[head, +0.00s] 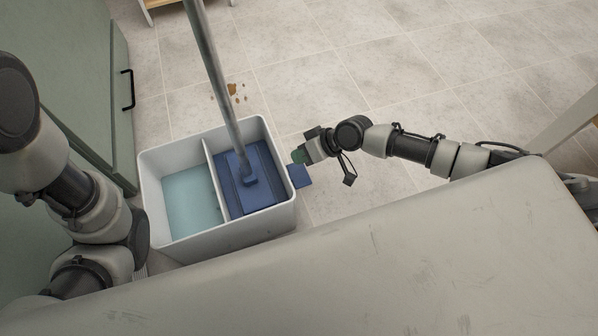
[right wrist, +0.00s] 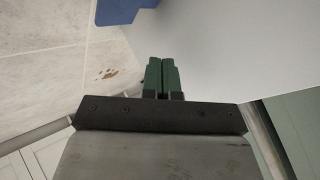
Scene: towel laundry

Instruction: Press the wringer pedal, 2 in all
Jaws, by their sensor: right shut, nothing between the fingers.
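A white two-part bucket (head: 151,203) stands on the floor. Its left compartment holds pale blue water (head: 189,203). Its right compartment holds the blue wringer (head: 264,167), with a grey mop handle (head: 214,73) standing in it. The blue wringer pedal (head: 300,176) sticks out from the bucket's right side; a blue part, apparently the pedal, shows at the top of the right wrist view (right wrist: 122,10). My right gripper (head: 298,156) is beside the bucket wall, just above the pedal in the picture. Its green fingers (right wrist: 161,72) are shut and empty. Contact with the pedal cannot be told. My left gripper is out of sight.
A brown stain (head: 234,92) lies on the tiled floor behind the bucket. A green cabinet (head: 85,80) with a black handle stands at the left. Open tiled floor (head: 420,60) extends behind and right of the bucket.

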